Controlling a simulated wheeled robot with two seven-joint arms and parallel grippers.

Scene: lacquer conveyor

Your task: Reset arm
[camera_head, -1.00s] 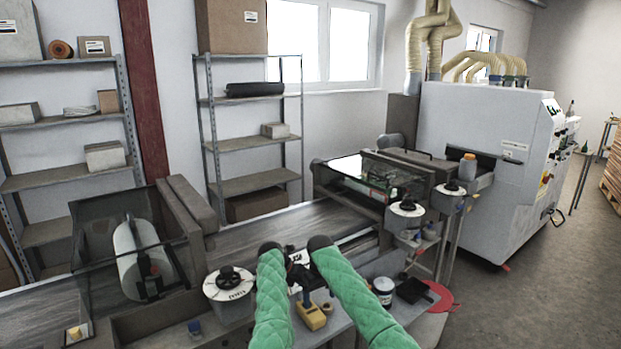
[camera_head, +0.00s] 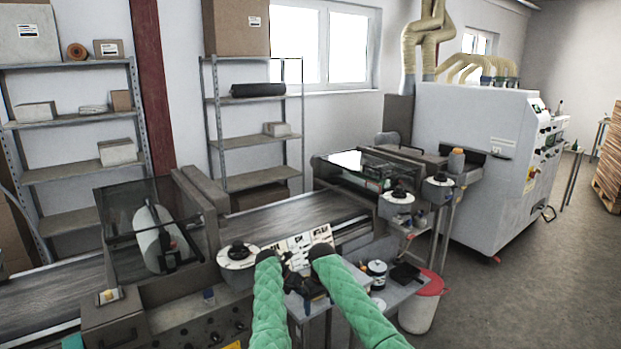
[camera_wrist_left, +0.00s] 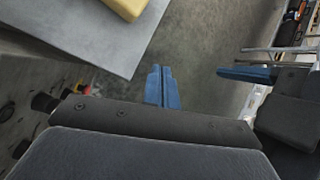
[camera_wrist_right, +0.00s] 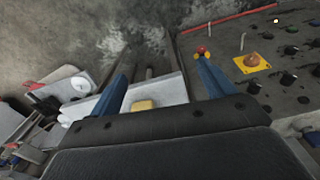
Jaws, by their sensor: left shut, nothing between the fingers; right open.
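My two arms in green quilted sleeves reach forward over the front of the conveyor in the head view. My left gripper is shut and empty in the left wrist view (camera_wrist_left: 162,86), its blue fingers together above the floor beside a grey tabletop. My right gripper is open and empty in the right wrist view (camera_wrist_right: 162,72), its blue fingers wide apart. In the head view the right gripper (camera_head: 308,288) is a dark shape between the sleeves, and its fingers are hard to make out. A blue finger at the right of the left wrist view appears to be the right gripper's.
A small grey table (camera_wrist_left: 85,30) bears a yellow block (camera_wrist_left: 125,6). The conveyor's control panel (camera_wrist_right: 285,75) with several knobs is close by. Open floor lies farther right.

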